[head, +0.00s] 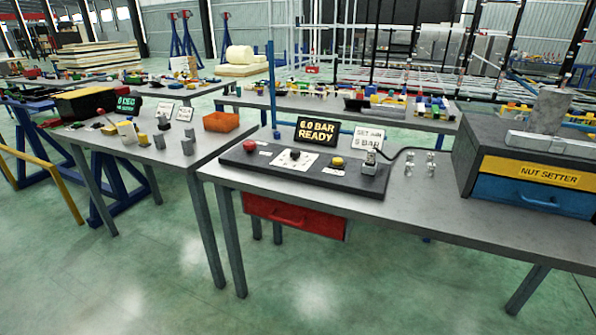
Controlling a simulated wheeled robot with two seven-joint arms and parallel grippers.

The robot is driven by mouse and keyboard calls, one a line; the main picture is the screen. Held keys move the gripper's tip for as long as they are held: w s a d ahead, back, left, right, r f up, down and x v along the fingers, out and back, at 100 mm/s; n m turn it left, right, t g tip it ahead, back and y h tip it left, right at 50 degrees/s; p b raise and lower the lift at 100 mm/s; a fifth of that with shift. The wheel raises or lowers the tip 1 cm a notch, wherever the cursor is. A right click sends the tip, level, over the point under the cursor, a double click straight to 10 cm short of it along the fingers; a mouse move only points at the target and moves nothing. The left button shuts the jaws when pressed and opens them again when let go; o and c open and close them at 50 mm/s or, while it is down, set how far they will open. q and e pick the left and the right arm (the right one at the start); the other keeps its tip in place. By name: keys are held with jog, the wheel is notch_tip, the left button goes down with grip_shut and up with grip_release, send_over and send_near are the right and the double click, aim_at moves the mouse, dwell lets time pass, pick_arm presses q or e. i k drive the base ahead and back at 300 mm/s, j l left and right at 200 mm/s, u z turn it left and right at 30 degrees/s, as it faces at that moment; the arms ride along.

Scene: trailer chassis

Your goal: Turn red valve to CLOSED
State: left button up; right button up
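A dark control panel (304,174) lies on the grey workbench in the middle of the head view. A round red knob (249,145) sits at its left end; it is the only red control I see on the panel. It is too small to tell its turned position, and its label cannot be read. A black dial on a white plate (294,155) and a yellow knob (338,162) sit to its right. A display (317,132) behind the panel reads "6.0 BAR READY". Neither of my grippers is in view.
A metal fitting (371,158) with a black hose stands at the panel's right end. A card (367,140) reads "SET min 5 BAR". A "NUT SETTER" box (532,170) stands at the right. A red drawer (293,215) hangs under the bench. The green floor in front is clear.

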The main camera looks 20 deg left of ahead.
aim_at(248, 145)
jog(key=i+j, duration=0.2)
jog(key=j, duration=0.2)
jog(key=i+j+z, duration=0.15)
jog(key=j, duration=0.3)
jog(key=i+j, duration=0.15)
jog(key=j, duration=0.25)
jog(key=i+j+z, duration=0.1)
jog(key=j, duration=0.35)
jog(key=i+j+z, duration=0.1)
jog(key=j, duration=0.35)
jog(key=i+j, duration=0.25)
jog(key=j, duration=0.2)
jog(key=i+j+z, duration=0.1)
jog(key=j, duration=0.35)
jog(key=i+j+z, duration=0.1)
jog(key=j, duration=0.35)
